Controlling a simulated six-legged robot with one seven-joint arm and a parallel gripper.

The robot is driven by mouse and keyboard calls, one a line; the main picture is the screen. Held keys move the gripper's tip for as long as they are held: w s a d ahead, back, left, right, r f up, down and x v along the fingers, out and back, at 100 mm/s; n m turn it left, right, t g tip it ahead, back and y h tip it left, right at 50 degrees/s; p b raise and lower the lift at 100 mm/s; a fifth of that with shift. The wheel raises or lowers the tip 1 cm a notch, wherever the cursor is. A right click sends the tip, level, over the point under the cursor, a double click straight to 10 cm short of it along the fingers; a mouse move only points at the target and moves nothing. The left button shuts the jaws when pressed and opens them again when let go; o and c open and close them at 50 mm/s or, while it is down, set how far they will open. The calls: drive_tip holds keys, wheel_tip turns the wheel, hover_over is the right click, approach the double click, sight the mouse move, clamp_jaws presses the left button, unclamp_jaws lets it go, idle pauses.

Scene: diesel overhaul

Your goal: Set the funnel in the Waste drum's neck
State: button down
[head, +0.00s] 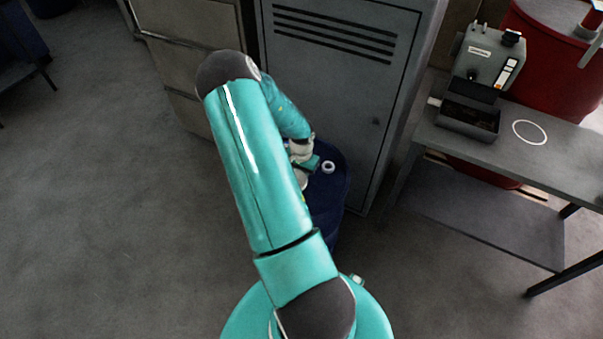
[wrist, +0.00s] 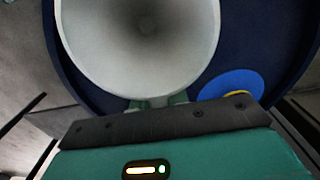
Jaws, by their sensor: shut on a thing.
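The pale funnel (wrist: 140,50) fills the upper middle of the wrist view, its wide mouth facing the camera. My gripper (wrist: 148,103) is shut on the funnel's near side. In the head view my gripper (head: 308,164) is over the dark blue drum (head: 335,195), and a sliver of the pale funnel (head: 300,179) shows beside my arm. The drum's top (wrist: 265,40) lies behind the funnel in the wrist view. The funnel hides its own spout and whatever is under it, so I cannot tell whether the spout is in a neck.
A white ring (head: 328,167) is on the drum top, right of my gripper. A bright blue disc (wrist: 232,84) lies near the gripper in the wrist view. A grey locker (head: 340,80) stands close behind the drum. A bench (head: 560,160) is at right. Floor at left is clear.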

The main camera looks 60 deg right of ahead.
drive_tip(key=shift+f, duration=0.55)
idle(0.5)
drive_tip(key=c, duration=1.3)
unclamp_jaws()
